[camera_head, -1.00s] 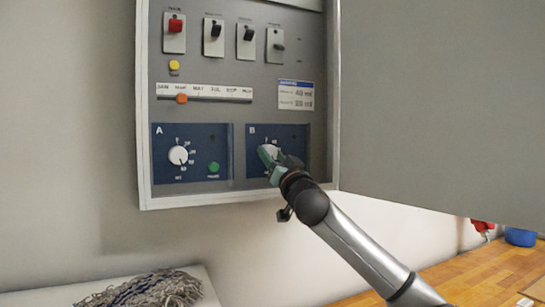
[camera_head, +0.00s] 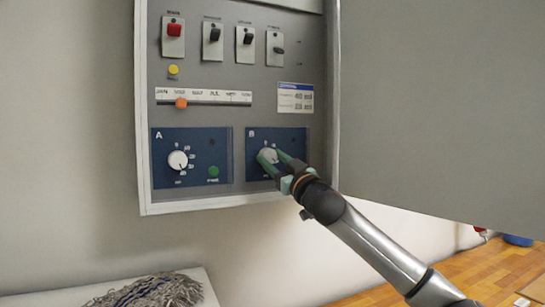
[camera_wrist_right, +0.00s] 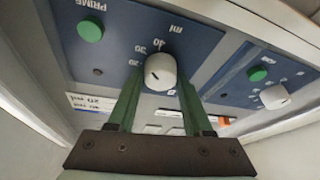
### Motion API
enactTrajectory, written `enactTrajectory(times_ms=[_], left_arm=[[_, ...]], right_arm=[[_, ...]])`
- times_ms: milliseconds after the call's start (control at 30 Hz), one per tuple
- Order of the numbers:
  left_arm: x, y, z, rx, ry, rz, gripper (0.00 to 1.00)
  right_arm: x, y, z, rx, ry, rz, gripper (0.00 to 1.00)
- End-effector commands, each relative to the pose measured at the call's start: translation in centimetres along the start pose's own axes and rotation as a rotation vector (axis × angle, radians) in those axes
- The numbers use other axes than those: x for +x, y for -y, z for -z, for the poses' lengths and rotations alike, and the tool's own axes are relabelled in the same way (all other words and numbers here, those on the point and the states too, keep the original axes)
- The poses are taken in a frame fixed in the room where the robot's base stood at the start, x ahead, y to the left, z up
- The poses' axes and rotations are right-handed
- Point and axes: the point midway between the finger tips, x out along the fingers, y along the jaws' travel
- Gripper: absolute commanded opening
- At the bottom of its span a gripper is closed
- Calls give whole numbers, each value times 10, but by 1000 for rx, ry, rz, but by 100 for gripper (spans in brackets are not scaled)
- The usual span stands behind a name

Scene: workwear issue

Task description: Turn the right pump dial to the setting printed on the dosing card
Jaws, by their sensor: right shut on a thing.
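The right pump dial (camera_head: 268,156) is a white knob on blue panel B (camera_head: 293,137), low in the cabinet. It also shows in the right wrist view (camera_wrist_right: 161,69), with a small dark mark on its face and printed numbers around it. My right gripper (camera_head: 270,160) is shut on this knob, one green finger on each side. The fingers and wrist hide part of the scale in the head view. The dosing card (camera_head: 295,97) is a white label with a blue top strip above panel B; its figures are too blurred to read surely. My left gripper is not in view.
Panel A (camera_head: 205,140), with its own white dial (camera_head: 178,160) and a green button (camera_head: 213,172), is to the left. Above are a slider with an orange knob (camera_head: 181,103) and several switches. The open cabinet door (camera_head: 435,110) stands at right. A grey mop head (camera_head: 150,291) lies below.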

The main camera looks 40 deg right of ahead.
Motion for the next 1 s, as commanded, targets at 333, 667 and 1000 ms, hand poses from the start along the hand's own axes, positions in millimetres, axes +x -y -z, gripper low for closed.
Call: enactTrajectory(times_ms=[333, 667, 1000], left_arm=[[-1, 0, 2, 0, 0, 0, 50], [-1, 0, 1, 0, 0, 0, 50], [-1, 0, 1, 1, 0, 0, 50]], right_arm=[[0, -4, 3, -256, 11, 100, 0], [0, -4, 4, -458, 22, 181, 0], [1, -5, 4, -654, 35, 261, 0]])
